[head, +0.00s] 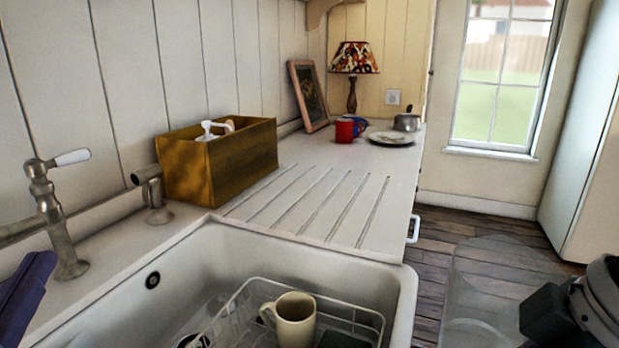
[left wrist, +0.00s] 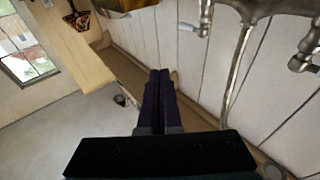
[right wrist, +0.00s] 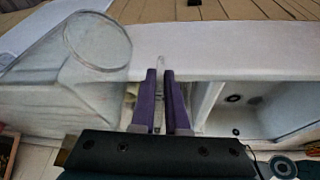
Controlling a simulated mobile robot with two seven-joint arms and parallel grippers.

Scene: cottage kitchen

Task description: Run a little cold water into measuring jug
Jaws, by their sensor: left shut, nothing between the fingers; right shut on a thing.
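The clear measuring jug (head: 490,285) is right of the sink's front edge, seen against the floor. It also shows at the left of the right wrist view (right wrist: 45,75). My right gripper (right wrist: 160,100) is shut on it; the exact grip is hard to see. No water shows in it. The metal tap (head: 55,220) with a white lever (head: 71,157) stands behind the sink at left. The left wrist view shows the tap's metalwork (left wrist: 240,60) at upper right. My left gripper (left wrist: 155,100) is shut and empty, near the tap at the head view's left edge (head: 25,285).
The white sink (head: 400,300) holds a wire rack (head: 365,312) with a cream mug (head: 295,318). A wooden box (head: 235,165) stands behind the grooved drainer (head: 320,205). A red mug (head: 345,130), plate (head: 392,138) and pan (head: 406,121) are at the far end.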

